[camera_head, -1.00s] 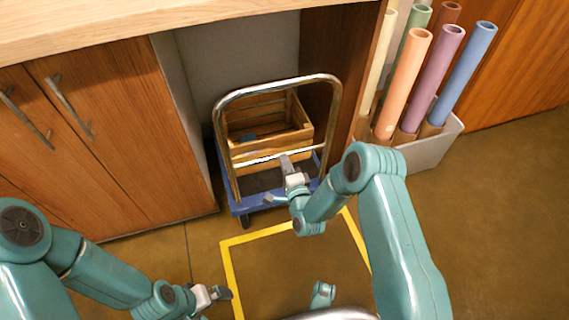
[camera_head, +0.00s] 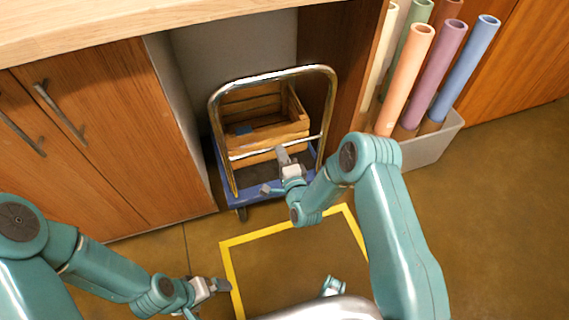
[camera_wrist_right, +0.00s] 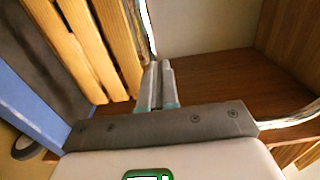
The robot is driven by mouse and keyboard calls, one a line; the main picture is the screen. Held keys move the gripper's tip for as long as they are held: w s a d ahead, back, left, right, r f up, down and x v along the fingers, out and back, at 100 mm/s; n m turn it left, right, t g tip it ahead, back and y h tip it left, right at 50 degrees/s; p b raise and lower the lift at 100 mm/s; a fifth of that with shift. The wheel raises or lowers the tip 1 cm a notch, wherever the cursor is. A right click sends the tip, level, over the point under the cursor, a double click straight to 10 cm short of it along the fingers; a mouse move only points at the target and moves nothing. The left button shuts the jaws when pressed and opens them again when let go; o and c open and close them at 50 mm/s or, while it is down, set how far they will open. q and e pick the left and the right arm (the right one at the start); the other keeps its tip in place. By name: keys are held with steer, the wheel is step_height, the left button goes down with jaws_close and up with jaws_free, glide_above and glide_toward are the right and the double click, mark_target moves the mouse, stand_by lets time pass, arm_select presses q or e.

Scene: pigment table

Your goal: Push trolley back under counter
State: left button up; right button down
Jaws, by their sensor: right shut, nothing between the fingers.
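The trolley has a blue platform (camera_head: 230,188), a chrome hoop handle (camera_head: 213,130) with a crossbar, and a slatted wooden crate (camera_head: 295,132) on top. It stands mostly inside the open bay under the counter (camera_head: 150,22), its front wheel at the bay's mouth. My right gripper (camera_head: 281,156) is shut and empty, its fingertips by the crossbar; I cannot tell whether they touch. In the right wrist view its closed fingers (camera_wrist_right: 157,85) point into the bay, with crate slats (camera_wrist_right: 85,45) to the left. My left gripper (camera_head: 222,286) is low over the floor; its finger gap is unclear.
Yellow tape (camera_head: 231,270) outlines a floor area before the bay. Wooden cabinet doors (camera_head: 110,150) stand left of the bay. A grey bin (camera_head: 430,148) of coloured tubes stands right of it. The floor at the right is clear.

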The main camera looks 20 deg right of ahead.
arm_select(q)
steer(key=shift+w+r+p, duration=0.25)
steer(key=shift+r+p, duration=0.35)
steer(key=shift+w+r+p, duration=0.2)
steer(key=shift+r+p, duration=0.35)
steer(key=shift+r, duration=0.05)
arm_select(e)
steer(key=s, duration=0.9)
steer(key=shift+d, duration=0.15)
steer(key=shift+s, duration=0.1)
